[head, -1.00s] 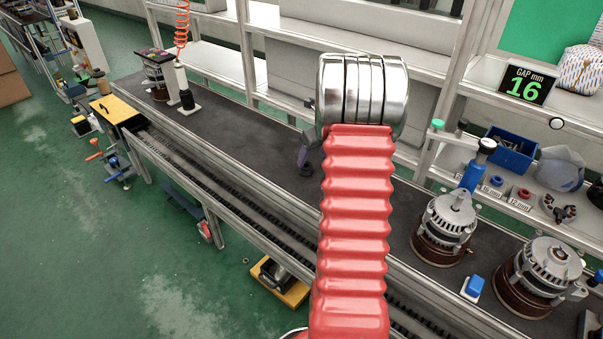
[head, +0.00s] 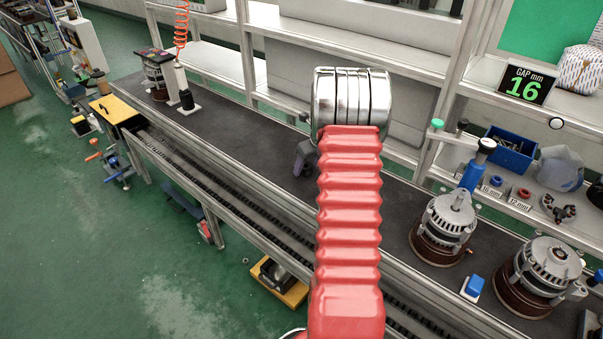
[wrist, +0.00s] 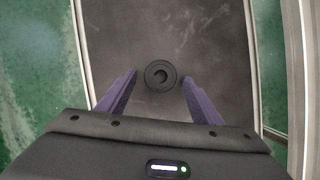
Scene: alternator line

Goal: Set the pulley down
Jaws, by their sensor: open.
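The pulley (wrist: 160,74) is a small dark disc with a round hub, seen from above in the wrist view. It appears to rest flat on the dark worn bench top (wrist: 210,35). My gripper (wrist: 159,79) is open, with one purple finger on each side of the pulley and a visible gap on both sides. The height of the fingertips above the bench top is hard to tell. In the head view a finger of my gripper (head: 304,156) shows beside my red-sleeved arm. The pulley is hidden there.
Two alternators stand on the bench at right, a nearer one (head: 545,275) and a farther one (head: 444,228). A blue block (head: 473,287) lies between them. A blue bin (head: 511,150) and a display reading 16 (head: 526,85) are behind. The bench left of my arm is largely clear.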

